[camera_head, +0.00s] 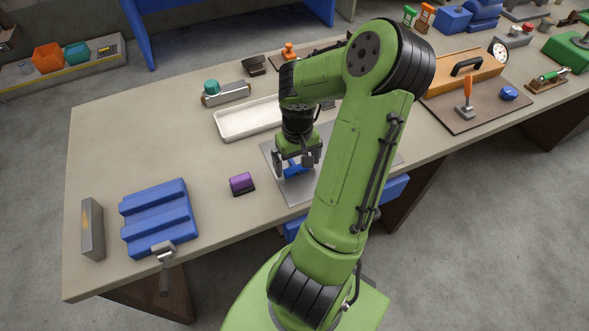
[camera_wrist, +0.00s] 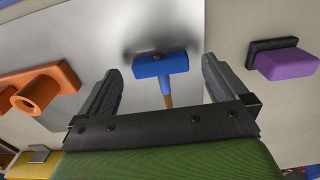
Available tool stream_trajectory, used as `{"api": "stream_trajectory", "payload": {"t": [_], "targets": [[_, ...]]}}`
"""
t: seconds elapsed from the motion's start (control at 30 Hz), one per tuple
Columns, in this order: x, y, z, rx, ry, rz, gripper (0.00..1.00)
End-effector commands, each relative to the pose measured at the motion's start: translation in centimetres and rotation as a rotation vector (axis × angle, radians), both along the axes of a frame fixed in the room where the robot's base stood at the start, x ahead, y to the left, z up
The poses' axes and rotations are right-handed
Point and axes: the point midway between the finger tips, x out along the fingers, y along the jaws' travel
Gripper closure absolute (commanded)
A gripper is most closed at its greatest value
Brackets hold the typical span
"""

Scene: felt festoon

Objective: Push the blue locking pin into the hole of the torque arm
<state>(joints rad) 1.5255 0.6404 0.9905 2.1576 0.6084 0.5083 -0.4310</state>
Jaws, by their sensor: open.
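The blue locking pin (camera_head: 296,170) lies on a grey metal plate (camera_head: 296,192) below my gripper (camera_head: 293,164). In the wrist view the pin (camera_wrist: 160,66) has a T-shaped blue head and a stem turning tan, which runs behind the gripper's body. My gripper (camera_wrist: 162,66) is open, with one finger on each side of the pin; I see a gap at both sides. An orange part (camera_wrist: 38,90) with a hollow round boss sits at the left of the wrist view. It may be the torque arm; my arm seems to hide it in the head view.
A purple block (camera_head: 241,183) stands left of the plate; it also shows in the wrist view (camera_wrist: 288,64). A white tray (camera_head: 235,133) lies behind, and a blue stepped block (camera_head: 160,217) sits front left. The tabletop (camera_head: 125,140) at the left is clear.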

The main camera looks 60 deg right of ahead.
Motion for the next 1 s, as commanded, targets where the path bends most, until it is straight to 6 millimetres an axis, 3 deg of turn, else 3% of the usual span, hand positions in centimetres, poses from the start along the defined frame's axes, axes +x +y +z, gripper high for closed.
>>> {"api": "stream_trajectory", "payload": {"t": [0.03, 0.1, 0.37, 0.73, 1.0], "targets": [[0.0, 0.1, -1.4, 0.005, -0.001, 0.001, 0.0], [0.0, 0.0, -2.3, 0.002, 0.0, 0.0, 0.0], [0.0, 0.0, -2.5, -0.001, 0.0, 0.0, 0.0], [0.0, 0.0, -2.5, -0.001, 0.0, -0.001, 0.56], [0.0, -0.1, -1.7, -0.004, -0.001, -0.001, 0.56]]}}
